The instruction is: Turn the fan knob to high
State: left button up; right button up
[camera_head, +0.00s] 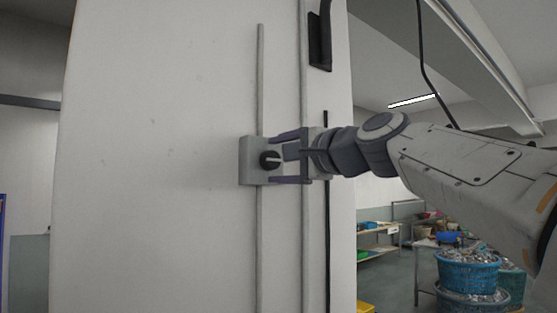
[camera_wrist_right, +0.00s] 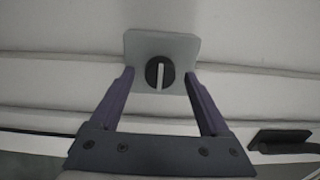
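The fan knob (camera_head: 269,159) is a small round black knob on a grey square wall box (camera_head: 248,161), fixed on a white pillar. In the right wrist view the knob (camera_wrist_right: 160,73) shows a pale pointer line standing nearly upright in the picture, on the grey plate (camera_wrist_right: 184,46). My right gripper (camera_head: 277,157) comes in from the right, its purple fingers apart. In the right wrist view the gripper (camera_wrist_right: 158,82) has one finger on each side of the knob, with a gap to it on both sides. My left gripper is not in view.
A vertical conduit (camera_head: 261,90) runs above and below the box. A black handle-like fixture (camera_head: 319,40) is higher on the pillar. Blue baskets (camera_head: 468,272) and a shelf (camera_head: 378,236) stand farther back on the right.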

jog(key=shift+s+d+f, duration=0.1)
jog(key=shift+s+d, duration=0.05)
jog(key=shift+s, duration=0.1)
jog(key=b+v, duration=0.5)
jog(key=v, duration=0.5)
